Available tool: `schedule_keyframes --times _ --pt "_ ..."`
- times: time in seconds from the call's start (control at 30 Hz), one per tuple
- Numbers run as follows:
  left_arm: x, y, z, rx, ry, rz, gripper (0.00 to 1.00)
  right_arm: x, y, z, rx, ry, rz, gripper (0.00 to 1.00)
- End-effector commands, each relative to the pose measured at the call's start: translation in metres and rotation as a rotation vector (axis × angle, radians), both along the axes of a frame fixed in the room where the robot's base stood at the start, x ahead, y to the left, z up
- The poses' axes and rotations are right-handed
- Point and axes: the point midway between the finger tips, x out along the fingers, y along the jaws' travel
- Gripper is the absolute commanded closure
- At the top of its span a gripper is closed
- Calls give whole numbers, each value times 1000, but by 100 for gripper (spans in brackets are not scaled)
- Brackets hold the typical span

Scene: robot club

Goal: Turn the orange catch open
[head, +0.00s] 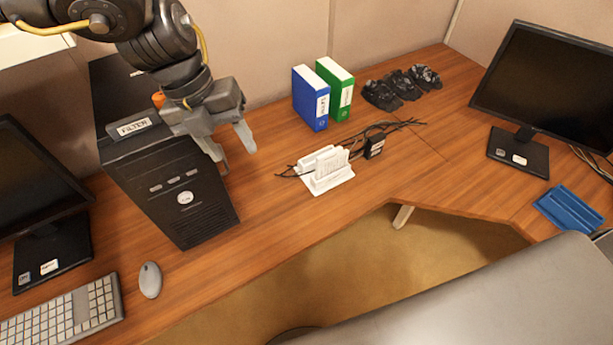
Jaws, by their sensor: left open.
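A small orange catch (158,99) shows at the top of the black computer tower (178,190), just behind the white FILTER label (134,128). My left arm comes in from the upper left and hides part of the tower's top. My left gripper (233,155) is open and empty, its fingers pointing down by the tower's upper right edge. Its wrist is right beside the orange catch; I cannot tell whether they touch. The way the catch is turned is too small to tell. My right gripper is not in view.
A monitor (35,185), keyboard (62,318) and mouse (150,280) are near the tower. A white holder (328,181), black cables, blue binder (308,97) and green binder (336,88) stand to the right. The desk between tower and holder is clear.

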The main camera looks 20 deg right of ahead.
Motion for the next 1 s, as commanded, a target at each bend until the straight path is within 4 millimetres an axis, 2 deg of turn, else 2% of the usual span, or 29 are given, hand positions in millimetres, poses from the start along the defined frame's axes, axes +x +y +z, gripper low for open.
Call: schedule_keyframes --times 0.3,0.6,0.8,1.0 --pt "-30 -53 -33 -183 50 -65 50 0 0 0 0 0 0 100" --pt "-57 -95 -44 -356 92 -78 50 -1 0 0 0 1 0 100" --pt "-65 -107 -45 -412 106 -75 50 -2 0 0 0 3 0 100" --pt "-66 -110 -45 -424 108 -73 50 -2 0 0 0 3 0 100"
